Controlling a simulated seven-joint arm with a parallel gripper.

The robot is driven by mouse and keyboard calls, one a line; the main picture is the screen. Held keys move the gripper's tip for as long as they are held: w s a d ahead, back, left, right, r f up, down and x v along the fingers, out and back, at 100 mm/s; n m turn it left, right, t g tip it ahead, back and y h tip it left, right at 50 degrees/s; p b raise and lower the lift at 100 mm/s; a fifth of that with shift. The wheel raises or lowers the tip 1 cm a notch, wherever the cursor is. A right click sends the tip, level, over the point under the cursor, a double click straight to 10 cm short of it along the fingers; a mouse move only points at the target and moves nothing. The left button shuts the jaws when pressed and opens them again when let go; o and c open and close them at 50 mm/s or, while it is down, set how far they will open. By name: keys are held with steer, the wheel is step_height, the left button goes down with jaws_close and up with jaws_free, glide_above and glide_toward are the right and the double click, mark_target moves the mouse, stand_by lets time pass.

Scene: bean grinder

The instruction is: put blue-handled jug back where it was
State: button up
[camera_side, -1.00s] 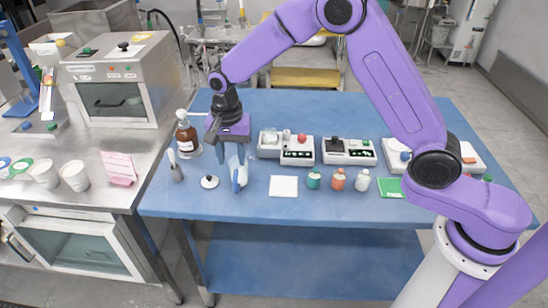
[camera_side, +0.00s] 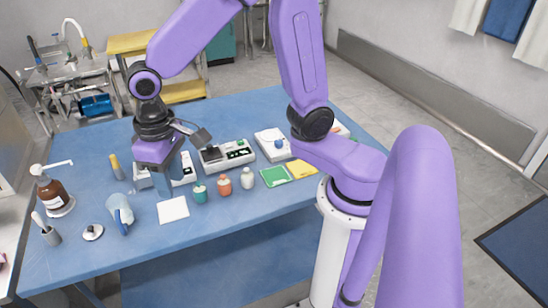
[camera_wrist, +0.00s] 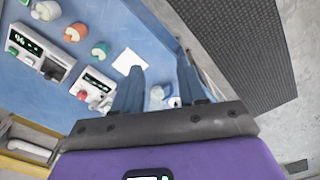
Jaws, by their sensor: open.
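The jug (camera_side: 120,210), pale with a blue handle, stands on the blue table at the left front, to the left of the white square (camera_side: 172,209). My gripper (camera_side: 163,190) is open and empty, up and to the right of the jug, clear of it. In the wrist view my blue fingers are spread apart (camera_wrist: 160,70). A small pale shape between them (camera_wrist: 156,95) looks like the jug, partly hidden by a finger. The white square also shows beyond the fingertips (camera_wrist: 130,62).
A brown pump bottle (camera_side: 53,192), a grey pot with a brush (camera_side: 50,235) and a round white lid with a dark knob (camera_side: 92,232) are around the jug. Small jars (camera_side: 224,185) and white devices (camera_side: 228,155) stand to the right. The table's front strip is clear.

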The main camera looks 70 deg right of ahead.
steer(key=s+d+n, duration=0.5)
steer(key=s, duration=0.3)
steer(key=s+d+r+n, duration=0.1)
steer(key=s+d+n, duration=0.4)
steer(key=s, duration=0.4)
steer(key=shift+s+d, duration=0.2)
steer(key=shift+d, duration=0.35)
